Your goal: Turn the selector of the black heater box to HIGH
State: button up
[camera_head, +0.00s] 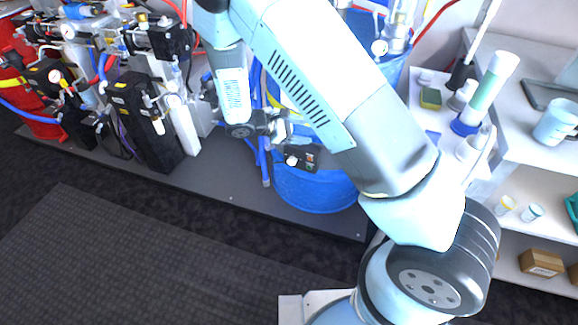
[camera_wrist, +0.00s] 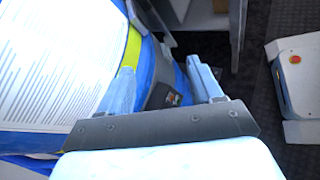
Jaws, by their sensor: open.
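The black heater box (camera_head: 303,156) is fixed to the side of the blue drum (camera_head: 315,192). It carries a pale round knob (camera_head: 292,161), which looks like the selector, and a small coloured label. The knob's setting is too small to read. My gripper (camera_head: 283,128) is just above and left of the box in the head view, apart from the knob as far as I can tell. In the wrist view my gripper (camera_wrist: 160,70) has its two fingers spread, with the dark box (camera_wrist: 160,95) and its label showing between them. The knob is not clear there.
Black pump units (camera_head: 142,122) with hoses and gauges stand on the left of the grey platform (camera_head: 235,180). A white shelf (camera_head: 535,178) with bottles and cups is at right. In the wrist view a large white label (camera_wrist: 55,60) covers the drum's left. The dark mat in front is clear.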

jog(key=a+f+n+t, duration=0.3)
jog(key=f+n, duration=0.1)
jog(key=f, duration=0.3)
jog(key=a+f+n+t, duration=0.3)
jog(key=f+n, duration=0.1)
jog(key=f, duration=0.4)
jog(key=n+t+y, duration=0.4)
jog(key=n+t, duration=0.2)
jog(key=n, duration=0.2)
send_near(290, 163)
jog(key=x, duration=0.8)
jog(key=shift+w+d+r, duration=0.1)
jog(key=shift+w+d, duration=0.1)
jog(key=shift+d, duration=0.1)
jog(key=shift+c, duration=0.5)
jog(key=shift+a, duration=0.15)
jog(key=c, duration=1)
jog(key=shift+o, duration=0.2)
